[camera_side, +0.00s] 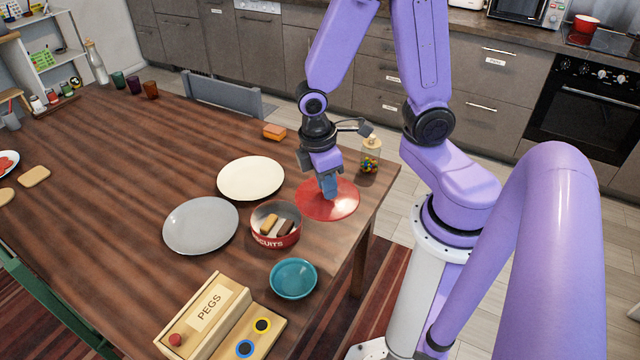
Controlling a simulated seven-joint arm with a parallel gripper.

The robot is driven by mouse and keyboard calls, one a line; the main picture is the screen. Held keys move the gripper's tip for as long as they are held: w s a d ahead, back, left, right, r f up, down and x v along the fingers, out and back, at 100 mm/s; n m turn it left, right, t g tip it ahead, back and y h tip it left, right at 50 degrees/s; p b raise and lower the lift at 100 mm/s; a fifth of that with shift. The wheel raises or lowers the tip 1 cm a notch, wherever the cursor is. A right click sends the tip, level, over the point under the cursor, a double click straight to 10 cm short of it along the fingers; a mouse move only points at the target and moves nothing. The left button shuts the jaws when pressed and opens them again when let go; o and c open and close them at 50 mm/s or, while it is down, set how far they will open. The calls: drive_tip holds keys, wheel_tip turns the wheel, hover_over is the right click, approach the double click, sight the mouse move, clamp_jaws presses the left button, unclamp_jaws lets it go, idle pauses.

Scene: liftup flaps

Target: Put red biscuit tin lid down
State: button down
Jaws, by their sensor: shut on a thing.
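The red biscuit tin lid (342,208) is a flat red disc near the right edge of the wooden table. My gripper (329,196) points down at its middle and is shut on it; the fingertips hide the part they grip. I cannot tell whether the lid touches the table or is held just above it. The red biscuit tin (274,240) stands open just left of and in front of the lid, with several biscuits showing inside.
A cream plate (251,178), a grey plate (200,225) and a teal bowl (293,279) surround the tin. A jar of coloured balls (371,156) stands behind the lid, near the table edge. A wooden PEGS box (209,306) is in front.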

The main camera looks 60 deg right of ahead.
drive_tip(key=d+f+m, duration=0.1)
drive_tip(key=d+f, duration=0.3)
drive_tip(key=d, duration=0.8)
drive_tip(key=w+d+f, duration=0.1)
drive_tip(key=w+f, duration=0.2)
drive_tip(key=w+d+f, duration=0.2)
drive_tip(key=w+f, duration=0.1)
drive_tip(key=w, duration=0.1)
drive_tip(key=w+d+f, duration=0.2)
drive_tip(key=w+f, duration=0.1)
drive_tip(key=w, duration=0.1)
drive_tip(key=shift+w, duration=0.1)
drive_tip(key=shift+w+d+f, duration=0.1)
drive_tip(key=shift+w+f, duration=0.05)
drive_tip(key=shift+f, duration=0.8)
drive_tip(key=shift+w+d+f, duration=0.1)
drive_tip(key=shift+w+f, duration=0.05)
drive_tip(key=shift+f, duration=0.75)
drive_tip(key=shift+f, duration=0.1)
drive_tip(key=c, duration=1)
unclamp_jaws()
